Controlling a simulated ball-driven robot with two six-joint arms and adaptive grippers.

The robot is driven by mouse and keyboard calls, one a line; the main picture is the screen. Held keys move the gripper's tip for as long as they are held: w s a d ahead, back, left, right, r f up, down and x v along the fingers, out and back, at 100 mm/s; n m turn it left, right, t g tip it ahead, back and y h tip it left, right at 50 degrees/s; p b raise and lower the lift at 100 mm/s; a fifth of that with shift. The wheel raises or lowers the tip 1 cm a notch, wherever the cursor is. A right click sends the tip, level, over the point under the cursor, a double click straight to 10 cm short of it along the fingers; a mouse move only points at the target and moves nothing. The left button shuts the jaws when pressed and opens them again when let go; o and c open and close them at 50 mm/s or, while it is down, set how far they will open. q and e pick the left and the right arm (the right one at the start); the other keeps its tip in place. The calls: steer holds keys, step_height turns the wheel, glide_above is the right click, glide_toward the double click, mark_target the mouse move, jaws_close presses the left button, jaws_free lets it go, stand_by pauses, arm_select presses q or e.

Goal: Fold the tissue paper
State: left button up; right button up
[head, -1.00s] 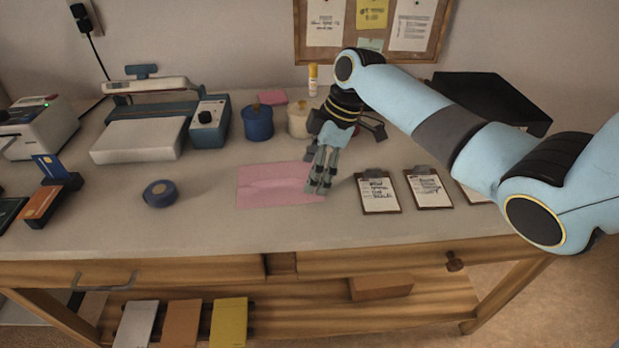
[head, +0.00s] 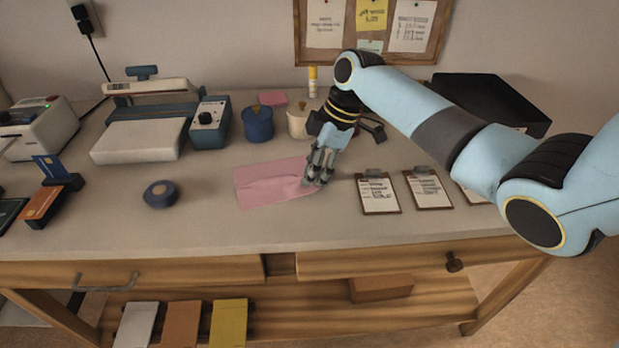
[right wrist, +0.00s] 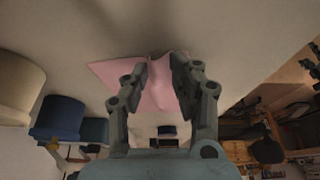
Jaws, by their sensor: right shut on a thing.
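The pink tissue paper (head: 265,184) lies on the grey worktop, with a crease running across it. My right gripper (head: 318,180) is at its right edge, shut on the paper there. In the right wrist view, the tissue paper (right wrist: 120,74) shows beyond and between the fingers of my right gripper (right wrist: 162,62), bunched up where they pinch it. The exact grip at the fingertips is partly hidden by the fingers. My left gripper is in neither view.
Several clipboards, one of them here (head: 379,193), lie right of the paper. A blue tape roll (head: 160,193) lies to its left. A blue pot (head: 257,123) and a cream pot (head: 298,122) stand behind. The worktop in front of the paper is clear.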

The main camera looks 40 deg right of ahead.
steer(key=shift+d+f, duration=0.1)
jaws_close()
steer(key=a+r+p, duration=0.1)
steer(key=r+p, duration=0.1)
steer(key=w+a+r+p, duration=0.1)
steer(key=a+r+p, duration=0.1)
steer(key=w+a+r+p, duration=0.1)
steer(key=r+p, duration=0.1)
steer(key=shift+w+a+r, duration=0.15)
steer(key=shift+w+a, duration=0.05)
steer(key=shift+a, duration=0.05)
steer(key=shift+w+a, duration=0.2)
steer(key=shift+a, duration=0.25)
steer(key=shift+w+a, duration=0.2)
steer(key=shift+a, duration=0.25)
steer(key=a+f, duration=0.1)
steer(key=w+a+f+b, duration=0.1)
steer(key=a+f+b, duration=0.1)
steer(key=shift+w+f, duration=0.35)
steer(key=shift+w+a+f+b, duration=0.15)
steer(key=shift+a+f+b, duration=0.1)
steer(key=shift+b, duration=0.2)
steer(key=shift+c, duration=1.3)
jaws_free()
steer(key=shift+r, duration=0.1)
